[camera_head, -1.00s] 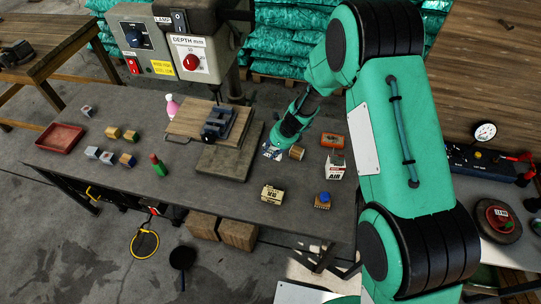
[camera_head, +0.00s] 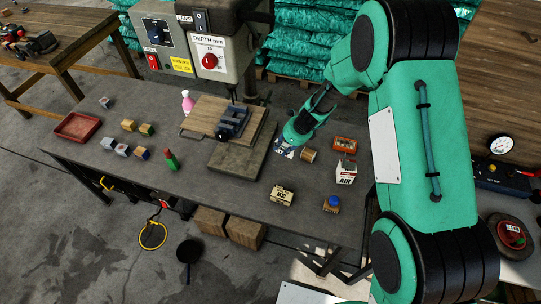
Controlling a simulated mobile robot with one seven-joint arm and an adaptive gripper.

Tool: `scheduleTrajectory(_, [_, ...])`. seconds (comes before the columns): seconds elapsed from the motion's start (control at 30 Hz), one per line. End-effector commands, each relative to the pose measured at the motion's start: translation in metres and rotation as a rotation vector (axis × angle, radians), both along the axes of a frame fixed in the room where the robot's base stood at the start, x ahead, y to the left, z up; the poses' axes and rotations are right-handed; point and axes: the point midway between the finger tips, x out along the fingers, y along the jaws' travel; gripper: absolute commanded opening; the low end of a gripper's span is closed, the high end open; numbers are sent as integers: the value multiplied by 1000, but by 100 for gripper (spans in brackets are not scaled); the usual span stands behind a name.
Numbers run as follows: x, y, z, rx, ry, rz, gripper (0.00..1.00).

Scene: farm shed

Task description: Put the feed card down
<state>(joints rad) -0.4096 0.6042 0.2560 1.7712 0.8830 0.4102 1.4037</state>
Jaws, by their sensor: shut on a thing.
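The feed card (camera_head: 284,150) is a small white and blue card at the tip of my gripper (camera_head: 287,144), low over the grey workbench (camera_head: 235,188). My gripper points down and to the left and is shut on the card. Its fingers partly hide the card, and I cannot tell whether the card touches the bench top. The card is just right of the drill press base and left of a small brown cylinder (camera_head: 309,156).
An orange box (camera_head: 345,144), a white AIR carton (camera_head: 346,172), a cream box (camera_head: 282,196) and a blue-topped item (camera_head: 331,204) stand nearby. A vise (camera_head: 232,122) is to the left.

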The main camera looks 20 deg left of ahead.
Motion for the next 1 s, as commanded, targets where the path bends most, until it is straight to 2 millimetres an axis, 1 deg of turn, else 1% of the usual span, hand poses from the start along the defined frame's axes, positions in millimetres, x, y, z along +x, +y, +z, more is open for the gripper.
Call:
scheduleTrajectory(0.17, [-2, 1, 0, 0, 0, 1, 0])
scheduleTrajectory(0.27, [-6, 4, -1, 1, 0, 4, 0])
scheduleTrajectory(0.37, [-15, 8, -1, 2, 0, 12, 0])
scheduleTrajectory(0.47, [-29, 15, -2, 4, -1, 23, 0])
scheduleTrajectory(0.57, [-47, 24, -4, 7, 0, 38, 0])
scheduleTrajectory(0.67, [-69, 33, -6, 9, 0, 56, 0])
scheduleTrajectory(0.8, [-103, 44, -9, 11, -2, 79, 0])
scheduleTrajectory(1.0, [-153, 56, -16, 12, -1, 116, 0])
